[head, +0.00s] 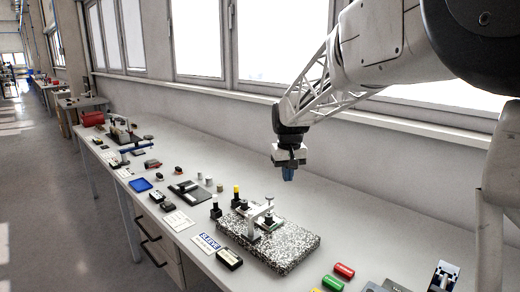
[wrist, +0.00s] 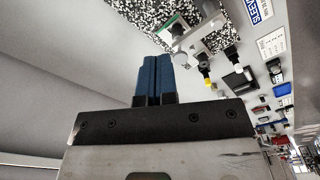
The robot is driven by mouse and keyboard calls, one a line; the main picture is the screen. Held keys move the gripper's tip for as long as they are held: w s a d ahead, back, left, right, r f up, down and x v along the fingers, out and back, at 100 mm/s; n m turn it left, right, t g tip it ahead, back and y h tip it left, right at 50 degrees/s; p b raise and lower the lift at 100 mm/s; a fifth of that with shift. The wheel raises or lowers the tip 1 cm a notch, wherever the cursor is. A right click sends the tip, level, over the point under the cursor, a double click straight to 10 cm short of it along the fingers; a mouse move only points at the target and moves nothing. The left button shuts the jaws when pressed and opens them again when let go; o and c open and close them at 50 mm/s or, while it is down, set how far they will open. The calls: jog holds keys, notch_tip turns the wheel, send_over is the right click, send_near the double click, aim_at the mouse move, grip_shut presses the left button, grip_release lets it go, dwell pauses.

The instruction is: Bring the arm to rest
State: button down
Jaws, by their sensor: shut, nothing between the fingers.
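My gripper (head: 288,173) hangs at the end of my arm above the bench, pointing down, near the back side of a speckled granite plate. Its blue fingers are shut together with nothing between them. In the wrist view the blue fingers (wrist: 153,77) also show closed side by side, apart from anything else. The gripper is clear of the bench and of the things on it.
The speckled plate (head: 290,250) carries a metal fixture (head: 262,213). Windows line the wall behind; the bench's back strip is clear.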

jog(key=s+d+r+m+t, duration=0.1)
jog(key=s+d, duration=0.2)
jog(key=s, duration=0.8)
jog(key=s+d+r, duration=0.1)
jog(key=s+d, duration=0.3)
jog(key=s, duration=0.7)
jog(key=s+d+f, duration=0.1)
jog(key=s+f, duration=0.2)
jog(key=s, duration=0.7)
jog(key=s+d+f+m+t, duration=0.1)
jog(key=s+d+f, duration=0.1)
jog(key=s, duration=0.8)
jog(key=shift+f+m, duration=0.3)
jog(key=shift+f, duration=0.3)
